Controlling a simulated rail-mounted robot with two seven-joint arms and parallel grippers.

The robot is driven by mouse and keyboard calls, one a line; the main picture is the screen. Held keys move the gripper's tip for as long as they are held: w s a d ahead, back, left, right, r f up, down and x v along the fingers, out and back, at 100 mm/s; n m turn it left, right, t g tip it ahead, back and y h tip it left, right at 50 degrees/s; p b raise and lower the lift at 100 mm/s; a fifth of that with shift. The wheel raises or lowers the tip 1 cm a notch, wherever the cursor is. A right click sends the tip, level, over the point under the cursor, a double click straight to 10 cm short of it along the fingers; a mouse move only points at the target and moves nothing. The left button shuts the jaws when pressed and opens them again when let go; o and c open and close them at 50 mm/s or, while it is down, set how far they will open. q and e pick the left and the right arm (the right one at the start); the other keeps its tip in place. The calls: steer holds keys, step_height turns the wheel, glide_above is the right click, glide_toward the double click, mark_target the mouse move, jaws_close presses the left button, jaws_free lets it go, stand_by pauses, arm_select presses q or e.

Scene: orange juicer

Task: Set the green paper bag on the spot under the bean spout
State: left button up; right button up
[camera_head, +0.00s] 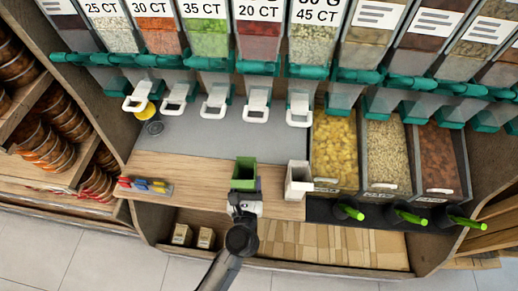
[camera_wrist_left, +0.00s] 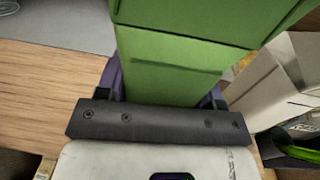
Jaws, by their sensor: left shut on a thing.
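The green paper bag (camera_head: 244,172) stands upright, open at the top, over the front wooden part of the counter. My left gripper (camera_head: 245,191) is shut on its near side. In the left wrist view the bag (camera_wrist_left: 175,65) fills the upper middle, between the purple fingers of the gripper (camera_wrist_left: 163,92). I cannot tell whether its base touches the counter. A dark round spot (camera_head: 153,128) lies on the grey counter below the left spouts, left of and behind the bag. Which spout is the bean spout is unclear. My right gripper is not in view.
A white paper bag (camera_head: 298,181) stands just right of the green one. Several white-handled spouts (camera_head: 214,106) hang over the grey strip (camera_head: 195,138). A yellow disc (camera_head: 148,112) sits near the dark spot. Colored clips (camera_head: 146,186) lie at the left. Food bins (camera_head: 334,150) stand right.

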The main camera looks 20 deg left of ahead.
arm_select(q)
steer(key=shift+w+d+m+h, duration=0.3)
steer(key=shift+w+d+h, duration=0.1)
steer(key=shift+h, duration=0.3)
steer(key=x, duration=0.5)
steer(key=b+x, duration=0.1)
steer(key=x, duration=0.4)
steer(key=r+b+x, duration=0.1)
steer(key=x, duration=0.4)
steer(key=shift+w+d, duration=0.3)
steer(key=shift+w, duration=0.15)
steer(key=shift+b+x, duration=0.3)
steer(key=shift+x, duration=0.5)
steer(key=f+b, duration=0.2)
steer(key=f, duration=0.1)
steer(key=shift+w+f, duration=0.1)
steer(key=shift+w, duration=0.1)
steer(key=shift+f+b, duration=0.25)
steer(key=shift+b, duration=0.15)
steer(key=shift+s, duration=0.1)
